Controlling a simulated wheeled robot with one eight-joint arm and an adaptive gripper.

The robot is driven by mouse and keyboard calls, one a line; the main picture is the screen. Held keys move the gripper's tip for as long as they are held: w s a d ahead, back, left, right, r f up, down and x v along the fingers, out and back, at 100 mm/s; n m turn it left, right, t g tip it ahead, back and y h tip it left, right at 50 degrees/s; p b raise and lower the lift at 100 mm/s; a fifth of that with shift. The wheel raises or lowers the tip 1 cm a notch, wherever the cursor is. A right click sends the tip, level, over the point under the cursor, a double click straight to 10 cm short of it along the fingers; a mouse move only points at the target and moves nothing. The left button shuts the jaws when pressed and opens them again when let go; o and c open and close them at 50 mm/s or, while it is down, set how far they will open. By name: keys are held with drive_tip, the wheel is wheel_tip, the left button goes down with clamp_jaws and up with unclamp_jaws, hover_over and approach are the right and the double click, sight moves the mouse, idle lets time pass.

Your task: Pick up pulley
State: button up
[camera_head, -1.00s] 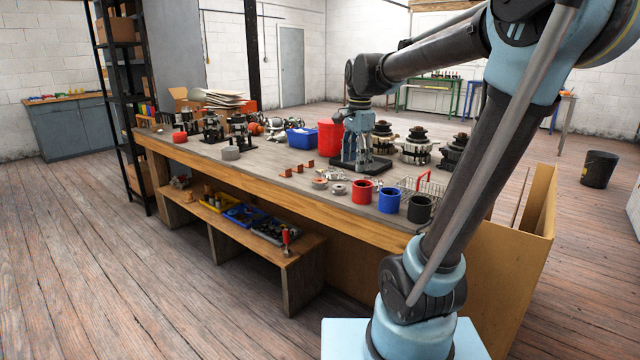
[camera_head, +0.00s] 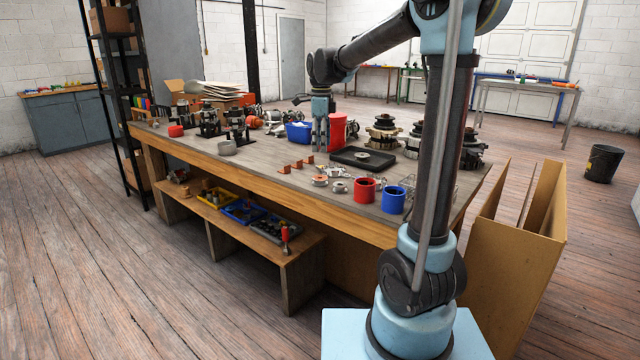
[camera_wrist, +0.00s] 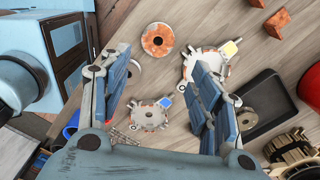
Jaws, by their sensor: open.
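I cannot say for certain which round part is the pulley. A rust-coloured disc with a centre hole (camera_wrist: 157,41) lies flat on the bench, beyond my fingertips in the wrist view. A grey ring (camera_head: 338,187) sits near the bench's front edge in the head view. A silvery round part (camera_head: 362,156) lies in a black tray (camera_head: 385,166); the tray also shows in the wrist view (camera_wrist: 272,97). My gripper (camera_head: 322,147) points down over the bench, left of the tray. In the wrist view my gripper (camera_wrist: 160,68) is open, with nothing between its fingers.
A red cup (camera_head: 364,190) and a blue cup (camera_head: 391,200) stand at the front edge. Orange brackets (camera_head: 291,166), a red bin (camera_head: 337,132) and a blue bin (camera_head: 299,132) are nearby. Alternator parts (camera_head: 383,133) stand behind the tray. Silver toothed parts (camera_wrist: 150,114) lie below my fingers.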

hover_over(320, 181)
drive_tip(key=w, duration=0.3)
wheel_tip(320, 181, down, 7)
drive_tip(key=shift+w+d, duration=0.1)
drive_tip(key=shift+d, duration=0.05)
drive_tip(key=shift+a+f, duration=0.2)
drive_tip(key=shift+f, duration=2.5)
drive_tip(key=c, duration=1)
